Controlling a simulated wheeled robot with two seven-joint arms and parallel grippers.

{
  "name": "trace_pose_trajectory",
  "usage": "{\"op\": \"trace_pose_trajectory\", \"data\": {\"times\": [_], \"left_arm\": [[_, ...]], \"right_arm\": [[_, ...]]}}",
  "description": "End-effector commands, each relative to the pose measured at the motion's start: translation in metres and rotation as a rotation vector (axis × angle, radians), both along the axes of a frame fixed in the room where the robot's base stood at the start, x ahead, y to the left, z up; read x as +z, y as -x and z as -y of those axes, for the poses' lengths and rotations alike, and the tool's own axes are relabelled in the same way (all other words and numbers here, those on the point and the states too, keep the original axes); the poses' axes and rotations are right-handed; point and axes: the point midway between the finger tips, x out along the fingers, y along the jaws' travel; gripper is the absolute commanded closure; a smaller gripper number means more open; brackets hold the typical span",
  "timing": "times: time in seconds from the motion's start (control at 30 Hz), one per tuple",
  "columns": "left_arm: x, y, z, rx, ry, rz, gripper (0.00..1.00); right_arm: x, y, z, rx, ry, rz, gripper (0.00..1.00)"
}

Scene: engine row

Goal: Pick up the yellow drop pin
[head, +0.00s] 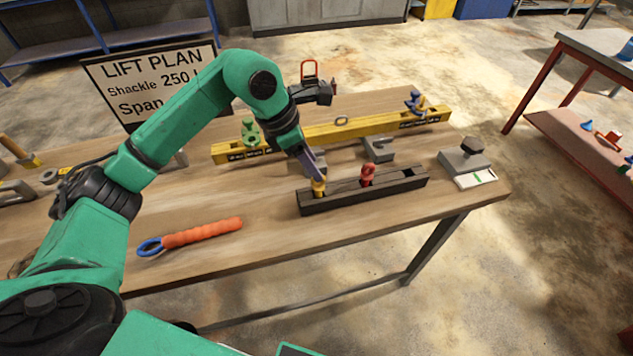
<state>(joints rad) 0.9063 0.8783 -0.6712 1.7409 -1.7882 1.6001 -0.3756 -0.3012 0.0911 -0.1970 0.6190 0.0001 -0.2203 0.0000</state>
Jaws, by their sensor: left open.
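The yellow drop pin (318,186) stands upright in the left end of a dark slotted rack (340,199) near the table's front right. My left gripper (316,172) reaches down from the left arm with its fingertips right at the top of the pin. The gripper is open; I cannot tell whether the fingers are around the pin or just above it. The fingers partly hide the pin's top. My right gripper is not in view.
A red pin (368,174) stands in the same rack. Behind lies a yellow beam (310,135) with a green shackle (251,131) and a blue one (414,101). An orange sling (203,233) lies at front left. A grey block (464,160) stands at right.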

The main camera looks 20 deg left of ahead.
Motion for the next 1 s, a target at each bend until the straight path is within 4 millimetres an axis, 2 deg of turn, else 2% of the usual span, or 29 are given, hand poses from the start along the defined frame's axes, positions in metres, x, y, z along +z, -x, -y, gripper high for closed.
{"op": "trace_pose_trajectory", "data": {"times": [0.2,0.3,0.53,0.57,0.6,0.7,1.0], "left_arm": [[-0.027,-0.008,0.01,0.001,0.002,-0.007,0.47],[-0.046,-0.012,0.015,0.001,0.001,-0.005,0.47],[-0.054,-0.014,0.016,0.001,0.0,0.0,0.47],[-0.054,-0.014,0.016,0.001,0.0,0.0,0.51],[-0.054,-0.014,0.016,0.001,0.0,0.0,0.67],[-0.054,-0.014,0.016,0.001,0.0,0.0,1.0],[-0.053,-0.014,0.016,0.001,0.001,0.001,1.0]], "right_arm": [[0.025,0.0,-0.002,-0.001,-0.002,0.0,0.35],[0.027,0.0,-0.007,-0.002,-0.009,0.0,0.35],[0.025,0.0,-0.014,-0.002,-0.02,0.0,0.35],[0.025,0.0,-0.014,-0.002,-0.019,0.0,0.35],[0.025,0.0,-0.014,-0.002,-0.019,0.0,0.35],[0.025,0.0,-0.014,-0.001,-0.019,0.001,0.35],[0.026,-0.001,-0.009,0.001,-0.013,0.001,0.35]]}}
